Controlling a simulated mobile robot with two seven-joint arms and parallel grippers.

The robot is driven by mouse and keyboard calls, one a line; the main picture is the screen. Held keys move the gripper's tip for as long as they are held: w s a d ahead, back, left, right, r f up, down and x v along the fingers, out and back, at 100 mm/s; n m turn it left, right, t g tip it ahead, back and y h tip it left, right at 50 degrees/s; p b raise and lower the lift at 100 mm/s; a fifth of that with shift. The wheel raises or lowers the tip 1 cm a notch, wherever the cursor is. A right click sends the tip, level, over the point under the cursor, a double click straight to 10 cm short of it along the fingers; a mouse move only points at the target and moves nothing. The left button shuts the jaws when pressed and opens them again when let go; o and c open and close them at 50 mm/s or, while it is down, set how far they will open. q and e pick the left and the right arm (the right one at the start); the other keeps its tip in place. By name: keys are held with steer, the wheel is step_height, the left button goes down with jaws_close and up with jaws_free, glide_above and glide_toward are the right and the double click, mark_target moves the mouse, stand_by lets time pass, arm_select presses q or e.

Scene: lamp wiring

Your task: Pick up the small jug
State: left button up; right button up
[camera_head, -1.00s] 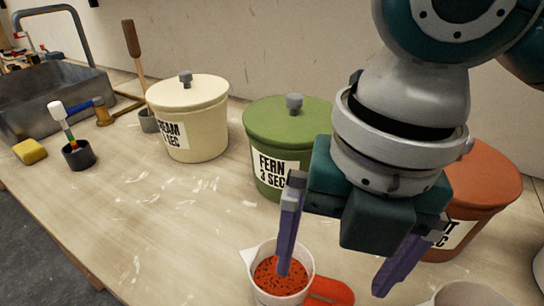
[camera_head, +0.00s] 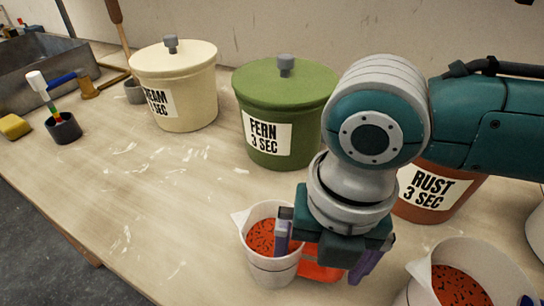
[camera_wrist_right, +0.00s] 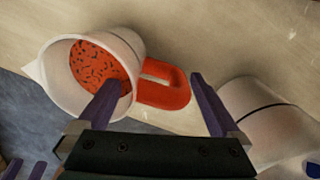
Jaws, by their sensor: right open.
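The small jug (camera_head: 270,272) is white with a pouring lip, a red handle (camera_head: 320,272) and a red, dark-flecked inside. It stands upright near the table's front edge. In the wrist view, the jug (camera_wrist_right: 132,45) is at upper left, with its handle (camera_wrist_right: 172,94) pointing right. My right gripper (camera_head: 322,262) is open and empty over the handle. In the wrist view, the handle appears between the right gripper's (camera_wrist_right: 155,82) purple fingers; one overlaps the jug's mouth. Contact cannot be told. Two cut-off purple bars at the wrist view's lower left may be my left gripper.
A second, similar jug (camera_head: 413,292) stands close on the right. Lidded cream (camera_head: 190,95), green (camera_head: 285,115) and rust (camera_head: 415,205) pots line the back. A dark cup (camera_head: 64,131) and yellow sponge (camera_head: 14,126) are far left. The left-middle table is clear.

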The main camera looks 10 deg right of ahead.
jaws_close()
stand_by(0.8)
